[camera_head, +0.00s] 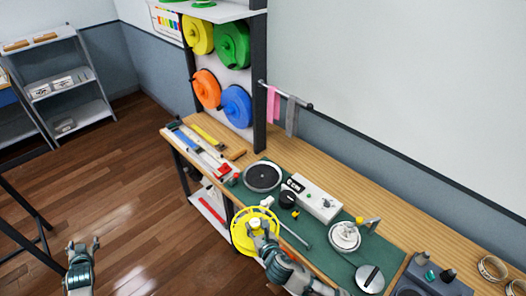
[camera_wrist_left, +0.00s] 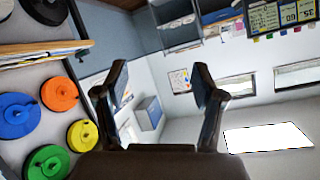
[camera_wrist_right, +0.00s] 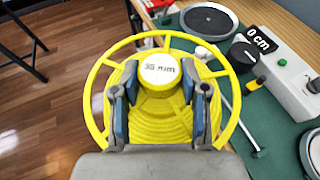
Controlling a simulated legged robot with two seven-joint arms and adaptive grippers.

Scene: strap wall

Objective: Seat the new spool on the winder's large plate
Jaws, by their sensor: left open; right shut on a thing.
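The new spool (camera_head: 238,241) is yellow, with a spoked rim, wound yellow strap and a white hub marked "30 mm" (camera_wrist_right: 160,69). My right gripper (camera_head: 258,225) is shut on its hub and holds it at the front edge of the bench. In the right wrist view the fingers (camera_wrist_right: 160,108) sit on both sides of the hub. The winder's large plate (camera_head: 262,176), a dark round disc with a light rim, is bare on the green mat, behind the spool; it also shows in the right wrist view (camera_wrist_right: 208,20). My left gripper (camera_head: 82,246) is open and empty over the floor, away from the bench.
A white box reading "0 cm" (camera_head: 318,198) and a black knob (camera_head: 288,199) stand right of the plate. A grey rod (camera_head: 294,234) lies on the mat. A smaller white round unit (camera_head: 344,236) stands further right. Coloured spools (camera_head: 206,88) hang on the wall rack.

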